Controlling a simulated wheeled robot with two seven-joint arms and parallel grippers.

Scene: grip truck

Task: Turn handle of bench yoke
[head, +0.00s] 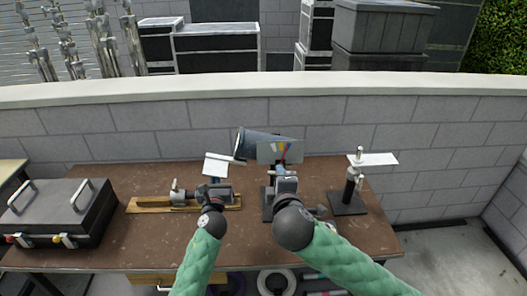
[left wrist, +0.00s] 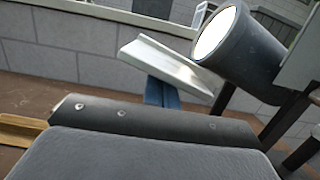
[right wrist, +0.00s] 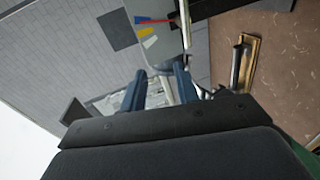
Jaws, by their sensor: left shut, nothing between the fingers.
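A dark cylindrical lamp (head: 262,145) stands tilted above the brown bench, with a grey plate (head: 268,153) bearing coloured stripes at its right end. The lamp's pale round face also shows in the left wrist view (left wrist: 217,33). I cannot single out the yoke's handle. My left gripper (head: 215,181) is shut and empty, its blue fingers together just below a white plate (head: 216,166) left of the lamp. My right gripper (head: 283,169) is just below the striped plate. Its blue fingers are apart in the right wrist view (right wrist: 160,88), with pale grey shapes visible between them.
A black case (head: 60,215) stands at the bench's left. A wooden board (head: 150,205) with a metal fitting lies beside my left gripper. A stand (head: 347,203) with a white plate is at the right. A block wall (head: 110,125) runs behind. The bench front is mostly clear.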

